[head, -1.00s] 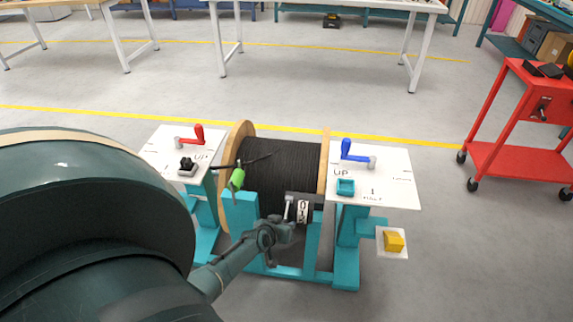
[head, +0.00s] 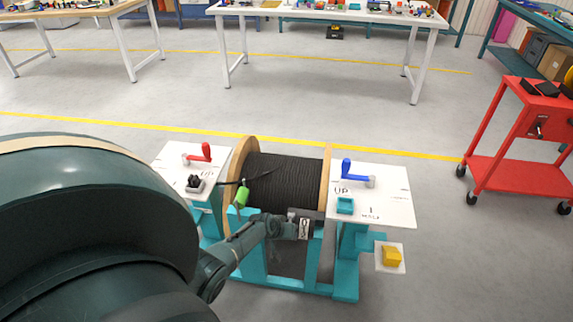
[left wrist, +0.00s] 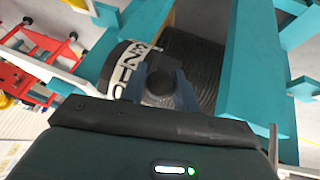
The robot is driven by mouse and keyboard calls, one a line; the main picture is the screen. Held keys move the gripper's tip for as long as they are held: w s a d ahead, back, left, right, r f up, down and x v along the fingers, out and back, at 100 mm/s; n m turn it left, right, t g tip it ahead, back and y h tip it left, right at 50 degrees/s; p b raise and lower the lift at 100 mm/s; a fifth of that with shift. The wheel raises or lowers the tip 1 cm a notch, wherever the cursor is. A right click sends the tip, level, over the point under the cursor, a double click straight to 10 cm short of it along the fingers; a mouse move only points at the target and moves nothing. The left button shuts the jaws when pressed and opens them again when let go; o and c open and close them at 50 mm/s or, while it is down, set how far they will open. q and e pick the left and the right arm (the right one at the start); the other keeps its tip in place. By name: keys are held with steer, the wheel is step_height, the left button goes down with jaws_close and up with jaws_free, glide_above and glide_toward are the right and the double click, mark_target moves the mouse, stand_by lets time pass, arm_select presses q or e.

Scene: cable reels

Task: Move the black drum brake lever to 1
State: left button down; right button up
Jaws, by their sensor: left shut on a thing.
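My left gripper (head: 291,218) reaches to the front of the cable reel (head: 285,182), beside a small black drum with a white number scale (head: 305,228). In the left wrist view, my left gripper (left wrist: 162,86) is shut on a dark, round-ended lever (left wrist: 160,84) next to the curved white scale (left wrist: 130,72) with black numerals. My fingers partly cover the lever, and I cannot tell which numeral it points to. My right gripper is not in view.
The turquoise reel stand (head: 346,262) carries white panels with a red crank (head: 203,153) and a blue crank (head: 350,172). A green handle (head: 241,197) is close to my left forearm. A yellow block (head: 391,256) sits low at right. A red cart (head: 505,160) stands farther right.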

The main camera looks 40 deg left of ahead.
arm_select(q)
steer(key=shift+w+a+r, duration=0.1)
steer(key=shift+w+r, duration=0.15)
steer(key=c, duration=1.5)
jaws_free()
steer(key=o, duration=0.4)
steer(key=shift+s+f, duration=0.1)
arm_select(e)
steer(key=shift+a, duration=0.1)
arm_select(q)
steer(key=shift+s, duration=0.15)
steer(key=p+v, duration=0.6)
steer(key=v, duration=0.7)
steer(key=shift+p, duration=0.35)
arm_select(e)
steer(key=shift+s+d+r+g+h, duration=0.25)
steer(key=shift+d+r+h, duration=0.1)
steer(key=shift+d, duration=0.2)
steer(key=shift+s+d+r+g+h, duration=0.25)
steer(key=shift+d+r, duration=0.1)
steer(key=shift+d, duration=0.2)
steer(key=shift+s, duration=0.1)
